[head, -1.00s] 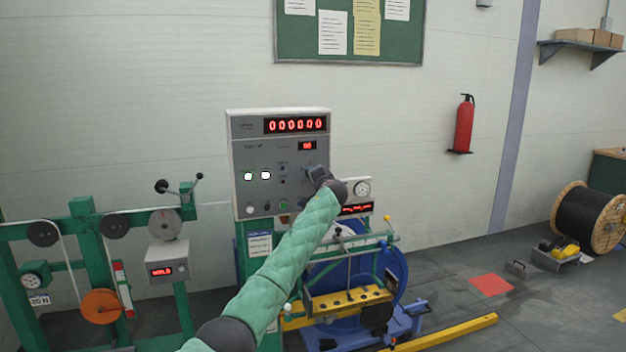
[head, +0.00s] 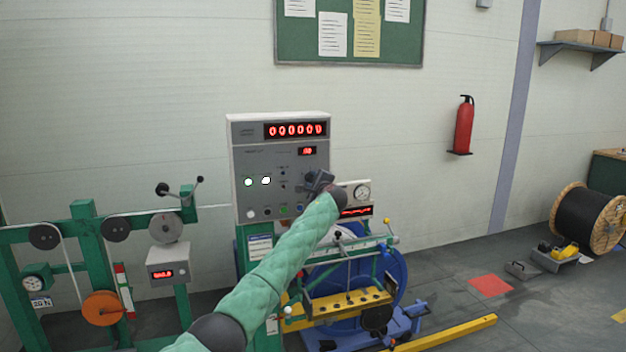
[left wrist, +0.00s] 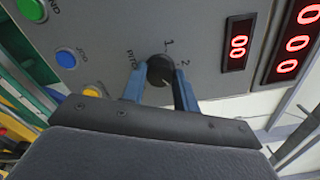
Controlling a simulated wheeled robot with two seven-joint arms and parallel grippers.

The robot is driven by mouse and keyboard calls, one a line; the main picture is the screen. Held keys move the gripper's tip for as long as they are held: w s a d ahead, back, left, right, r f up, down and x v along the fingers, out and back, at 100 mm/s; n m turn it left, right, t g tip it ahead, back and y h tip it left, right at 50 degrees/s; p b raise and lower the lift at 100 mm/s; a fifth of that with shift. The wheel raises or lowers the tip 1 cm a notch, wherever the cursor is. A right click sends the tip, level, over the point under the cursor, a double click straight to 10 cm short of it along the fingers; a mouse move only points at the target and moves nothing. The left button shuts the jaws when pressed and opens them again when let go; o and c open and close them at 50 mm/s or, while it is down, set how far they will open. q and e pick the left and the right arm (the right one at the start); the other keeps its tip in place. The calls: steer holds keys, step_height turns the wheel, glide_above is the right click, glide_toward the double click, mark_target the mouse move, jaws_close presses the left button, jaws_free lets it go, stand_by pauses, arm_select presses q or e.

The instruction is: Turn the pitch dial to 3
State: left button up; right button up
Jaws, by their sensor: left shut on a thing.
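The pitch dial (left wrist: 159,70) is a dark round knob on the grey control panel (head: 245,160). In the left wrist view the printed word PITCH stands at its left, and the numbers 1 and 2 at its upper right. No 3 is visible there. My left gripper (left wrist: 160,88) is shut on the dial, with one blue finger on each side of it. In the head view my left gripper (head: 318,183) is at the panel's lower right and hides the dial. The dial's pointer cannot be made out. My right gripper is in neither view.
A small red display (left wrist: 238,43) and a larger red counter (left wrist: 296,40) are beside the dial. Blue (left wrist: 66,58), green (left wrist: 32,9) and yellow (left wrist: 92,91) buttons are on its other side. A gauge box (head: 349,188) stands close to the gripper's right.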

arm_select(q)
steer(key=shift+m, duration=0.5)
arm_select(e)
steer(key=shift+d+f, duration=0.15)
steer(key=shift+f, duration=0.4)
arm_select(q)
steer(key=shift+f, duration=0.1)
steer(key=o, duration=1)
steer(key=shift+c, duration=0.2)
steer(key=shift+d, duration=0.1)
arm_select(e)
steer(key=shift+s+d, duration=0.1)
arm_select(q)
steer(key=shift+s+d, duration=0.1)
steer(key=shift+s, duration=0.3)
steer(key=b+v, duration=0.2)
steer(key=v, duration=0.5)
steer(key=shift+b, duration=0.3)
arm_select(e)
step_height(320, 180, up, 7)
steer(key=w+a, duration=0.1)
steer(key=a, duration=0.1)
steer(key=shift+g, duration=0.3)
